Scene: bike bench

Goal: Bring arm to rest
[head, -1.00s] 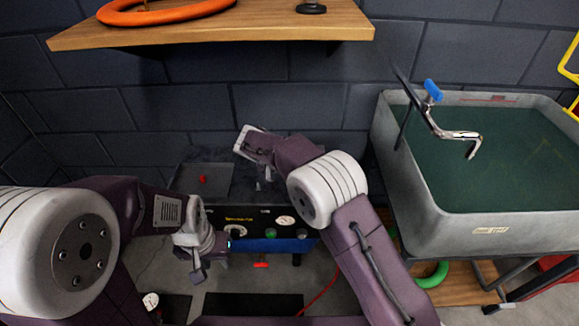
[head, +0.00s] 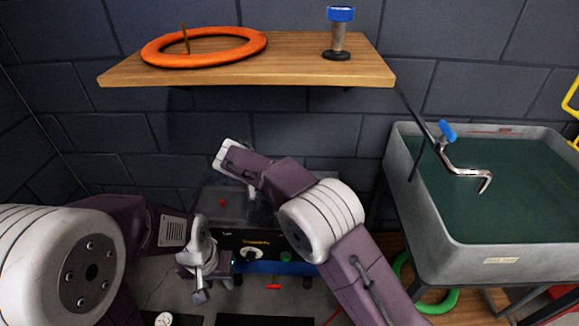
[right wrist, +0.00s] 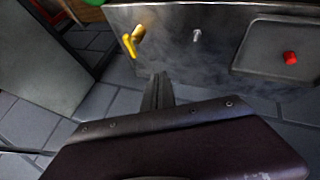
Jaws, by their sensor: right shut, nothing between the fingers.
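My left arm comes in from the left in the head view, bent at the elbow. Its gripper (head: 200,296) points down in front of the dark control-panel machine, and its jaw opening is too small to read. My right arm rises from the bottom right, with its forearm reaching up and left. In the right wrist view my right gripper (right wrist: 158,92) shows its fingers together, with nothing between them. They are below a grey metal front that has a yellow handle (right wrist: 130,44) and a red knob (right wrist: 290,57).
A wooden shelf (head: 300,72) above holds an orange ring (head: 163,60) and a blue-topped post (head: 339,35). The machine with knobs (head: 240,240) stands behind my arms. A grey basin (head: 480,225) with a tap (head: 465,170) is at right, a green ring (head: 440,303) below it.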

